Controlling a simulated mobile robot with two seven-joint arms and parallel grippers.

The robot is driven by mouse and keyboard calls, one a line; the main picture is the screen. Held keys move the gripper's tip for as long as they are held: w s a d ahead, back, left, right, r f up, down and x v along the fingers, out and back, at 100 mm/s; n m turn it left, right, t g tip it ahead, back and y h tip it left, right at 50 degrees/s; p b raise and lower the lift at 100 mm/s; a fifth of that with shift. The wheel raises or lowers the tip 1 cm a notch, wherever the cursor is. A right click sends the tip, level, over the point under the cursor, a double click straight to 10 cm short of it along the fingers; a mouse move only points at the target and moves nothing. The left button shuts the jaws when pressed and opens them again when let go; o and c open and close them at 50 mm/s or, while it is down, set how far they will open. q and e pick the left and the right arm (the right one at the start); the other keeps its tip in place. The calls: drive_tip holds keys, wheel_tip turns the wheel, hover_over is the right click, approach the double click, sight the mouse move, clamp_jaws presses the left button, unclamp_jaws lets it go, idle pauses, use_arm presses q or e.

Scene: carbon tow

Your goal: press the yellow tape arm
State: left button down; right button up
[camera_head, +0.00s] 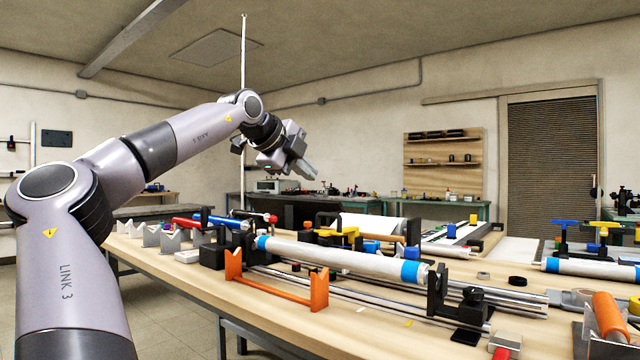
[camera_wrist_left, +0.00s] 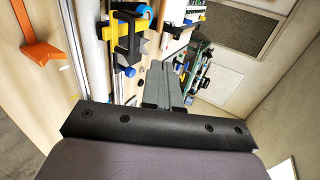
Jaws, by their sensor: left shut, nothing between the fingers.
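A yellow arm (camera_head: 342,233) sits on a black stand near the middle of the bench, behind a long pale roll with blue bands (camera_head: 330,257); I take it for the yellow tape arm. It seems to be the yellow piece (camera_wrist_left: 122,47) by a black bracket in the left wrist view. My left gripper (camera_head: 308,172) is shut and empty, raised in the air above and a little left of the yellow arm, touching nothing. Its closed fingers (camera_wrist_left: 163,75) show in the left wrist view. My right gripper is not in view.
Red and blue tools (camera_head: 215,222) lie to the left. More T-handles, including a yellow one (camera_head: 604,225), stand at right. The air around my gripper is free.

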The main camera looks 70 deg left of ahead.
use_arm(q)
drive_tip(key=shift+v, duration=1.6)
drive_tip(key=shift+r, duration=0.1)
